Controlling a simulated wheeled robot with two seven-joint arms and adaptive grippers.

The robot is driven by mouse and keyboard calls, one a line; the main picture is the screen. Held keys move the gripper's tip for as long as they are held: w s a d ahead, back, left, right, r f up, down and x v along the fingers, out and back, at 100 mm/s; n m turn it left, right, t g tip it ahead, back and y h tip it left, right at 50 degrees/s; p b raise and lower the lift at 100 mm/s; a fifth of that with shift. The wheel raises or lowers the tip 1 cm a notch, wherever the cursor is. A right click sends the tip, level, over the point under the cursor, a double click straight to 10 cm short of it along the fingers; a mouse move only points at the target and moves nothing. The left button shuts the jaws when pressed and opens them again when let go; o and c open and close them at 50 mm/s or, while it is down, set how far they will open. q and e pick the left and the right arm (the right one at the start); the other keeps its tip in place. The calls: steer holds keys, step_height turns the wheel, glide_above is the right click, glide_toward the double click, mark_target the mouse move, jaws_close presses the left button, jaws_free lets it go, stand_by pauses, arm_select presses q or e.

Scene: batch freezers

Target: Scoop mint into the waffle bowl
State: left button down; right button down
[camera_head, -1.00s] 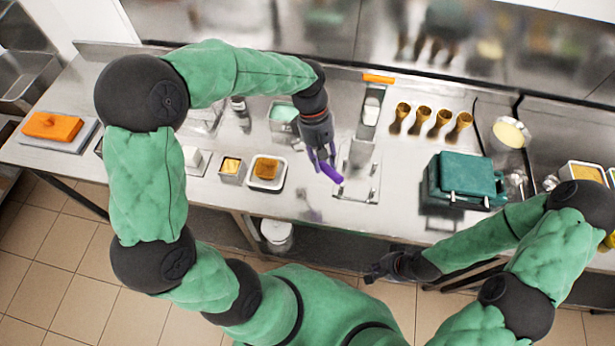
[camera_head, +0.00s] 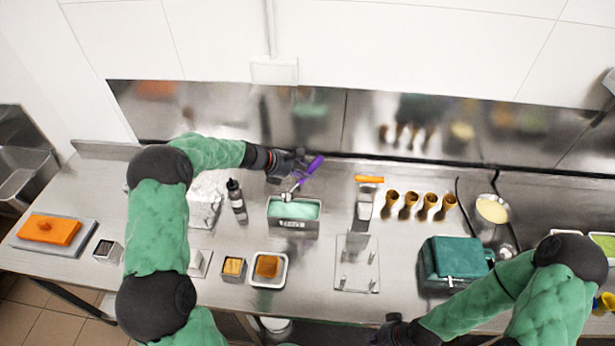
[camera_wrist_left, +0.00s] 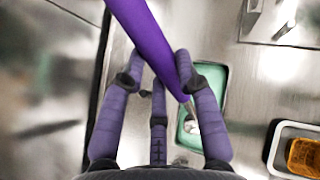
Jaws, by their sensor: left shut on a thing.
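My left gripper (camera_head: 289,162) is shut on the purple handle of a scoop (camera_head: 313,166), held above the back of the mint tub. The scoop's metal head (camera_head: 287,197) is at the tub's back rim; I cannot tell whether it touches the mint. The mint tub (camera_head: 293,224) is a metal container with pale green ice cream, also in the left wrist view (camera_wrist_left: 215,76), where the scoop head (camera_wrist_left: 191,127) overlaps it. A brown-orange square piece, probably the waffle bowl (camera_head: 267,265), sits in a white dish (camera_head: 284,277). My right gripper (camera_head: 395,332) is low at the front; its fingers are unclear.
Several waffle cones (camera_head: 410,198) stand in a row at the right. A dark bottle (camera_head: 236,196) stands left of the tub. A small metal container (camera_head: 233,268) stands beside the white dish. A teal box (camera_head: 455,260) is at right. A metal stand (camera_head: 357,263) is at centre.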

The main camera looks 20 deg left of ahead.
mark_target(289, 191)
arm_select(q)
steer(key=shift+s+a+f+b, duration=0.65)
steer(key=shift+f+b, duration=0.5)
steer(key=shift+f, duration=0.2)
steer(key=shift+s+a+f+b, duration=0.55)
steer(key=shift+a+f+b, duration=0.1)
steer(key=shift+f+b, duration=0.6)
steer(key=shift+s+a+f+b, duration=0.65)
steer(key=shift+f+b, duration=0.45)
steer(key=shift+f, duration=0.3)
steer(key=shift+p, duration=0.5)
steer(key=w+d+r+g+y+p, duration=0.1)
steer(key=w+d+g+y+p, duration=0.4)
steer(key=p, duration=1.4)
steer(key=shift+w+d+g+y, duration=0.35)
steer(key=shift+d+g+y, duration=0.05)
steer(key=shift+y, duration=0.3)
